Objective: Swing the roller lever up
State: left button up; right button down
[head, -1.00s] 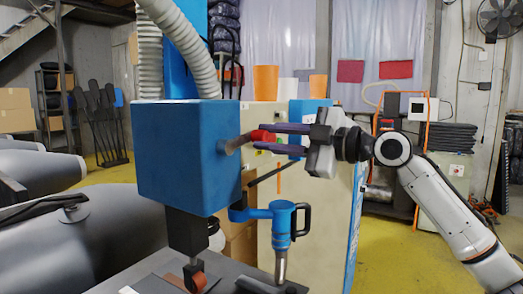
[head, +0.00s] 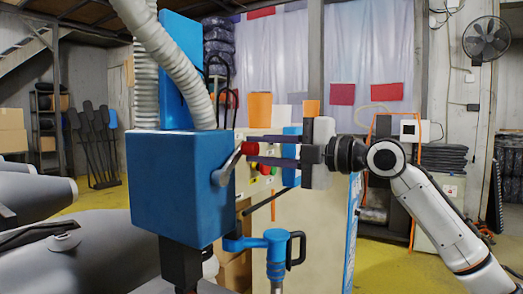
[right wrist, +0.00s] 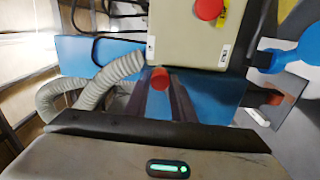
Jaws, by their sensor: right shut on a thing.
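The roller lever (head: 228,165) is a grey metal arm with a red knob (head: 250,148). It sticks out of the right side of the blue machine head (head: 170,185) and slants up to the right. My right gripper (head: 252,149) reaches in from the right, with one dark finger above the knob and one below, shut on it. In the right wrist view the red knob (right wrist: 160,79) sits between the tips of the two fingers. The roller below the machine head is out of the head view. My left gripper is not in view.
A blue bracket arm with a black handle (head: 296,250) stands below the lever. A beige control box with a red button (right wrist: 209,8) shows in the right wrist view. Grey ribbed hoses (head: 172,50) run above the head. Grey inflatable tubes (head: 40,197) lie at left.

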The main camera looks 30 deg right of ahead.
jog(key=shift+r, duration=0.1)
jog(key=c, duration=1.5)
grip_release()
jog(key=shift+s+a, duration=0.1)
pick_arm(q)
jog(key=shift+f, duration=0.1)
pick_arm(e)
jog(key=shift+s+d+b, duration=0.25)
jog(key=shift+s+b, duration=0.05)
pick_arm(q)
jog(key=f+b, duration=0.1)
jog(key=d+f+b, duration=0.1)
jog(key=b, duration=0.1)
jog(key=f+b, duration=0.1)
jog(key=b, duration=0.1)
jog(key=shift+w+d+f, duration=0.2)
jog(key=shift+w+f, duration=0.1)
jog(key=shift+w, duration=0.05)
pick_arm(e)
jog(key=v, duration=0.9)
jog(key=shift+s+d, duration=0.1)
jog(key=shift+s, duration=0.15)
